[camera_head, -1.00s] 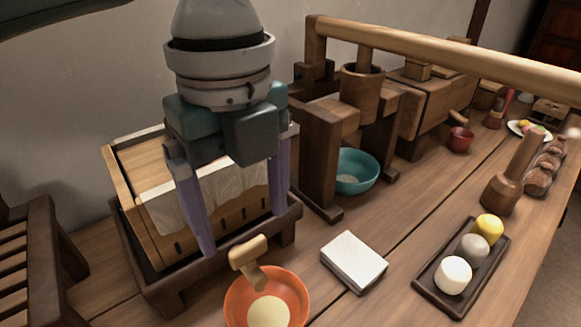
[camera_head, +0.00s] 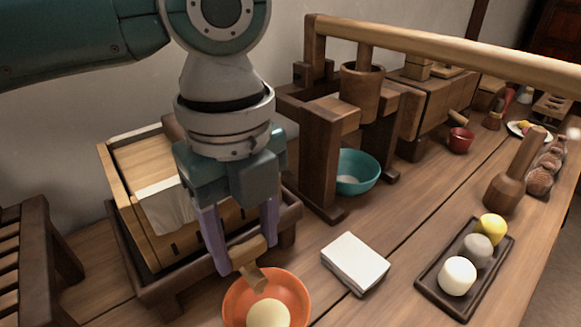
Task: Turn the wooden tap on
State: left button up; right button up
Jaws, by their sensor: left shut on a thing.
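The wooden tap (camera_head: 256,279) sticks out at the front of a wooden box (camera_head: 124,198) with a white cloth over it. Its light wooden handle (camera_head: 247,251) lies between the purple fingers of my left gripper (camera_head: 246,254). The gripper is shut on the handle from above. An orange bowl (camera_head: 233,307) with a pale yellow content stands under the tap's spout. My gripper body hides part of the box and cloth. My right gripper is not in view.
A stack of white cloths (camera_head: 354,262) lies right of the bowl. A dark tray (camera_head: 437,292) holds white, grey and yellow balls. A teal bowl (camera_head: 357,171) stands under a wooden press (camera_head: 319,150). A slatted wooden rack (camera_head: 30,250) is at the left.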

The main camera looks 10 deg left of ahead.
pick_arm(q)
jog(key=c, duration=0.6)
jog(key=shift+r+n+p, duration=0.2)
jog(key=shift+n+p, duration=0.2)
jog(key=shift+p, duration=0.4)
jog(key=shift+c, duration=0.2)
jog(key=n+p, duration=0.5)
jog(key=p, duration=0.2)
jog(key=shift+s+r+n, duration=0.1)
jog(key=shift+n, duration=0.2)
jog(key=n+p, duration=0.3)
jog(key=n, duration=0.2)
jog(key=shift+n+p, duration=0.3)
jog(key=shift+p, duration=0.1)
jog(key=n+p, duration=0.1)
jog(key=n, duration=0.2)
jog(key=shift+f+n+p, duration=0.25)
jog(key=shift+n+p, duration=0.4)
jog(key=shift+n, duration=0.85)
jog(key=o, duration=1.4)
jog(key=shift+c, duration=0.2)
